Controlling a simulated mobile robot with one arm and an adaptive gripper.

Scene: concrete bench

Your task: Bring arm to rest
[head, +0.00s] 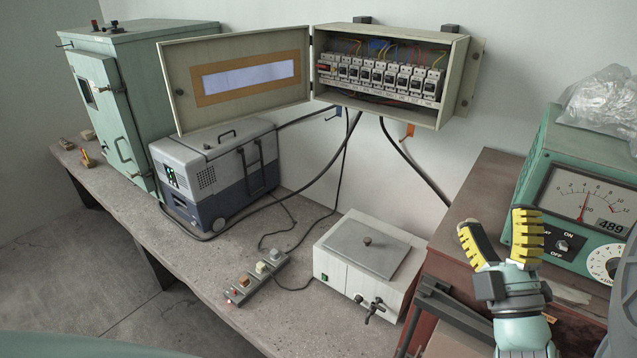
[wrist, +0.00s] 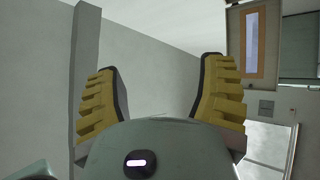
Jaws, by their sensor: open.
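My gripper (head: 498,238) is at the lower right of the head view, raised with its yellow ridged fingers pointing up. The fingers are spread apart with nothing between them. It stands in front of the red-brown cabinet and beside the teal meter box (head: 582,190). In the wrist view my gripper (wrist: 160,95) also shows both fingers apart, with only pale wall and ceiling between and beyond them. Part of my arm below the gripper runs out of the head view at the bottom.
An open breaker box (head: 385,80) hangs on the wall, its door (head: 235,80) swung left. The concrete bench (head: 190,255) holds a teal cabinet (head: 130,105), a grey-blue cooler (head: 215,175), a power strip (head: 257,277) and a white lidded bath (head: 368,262). Crumpled plastic (head: 603,100) tops the meter box.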

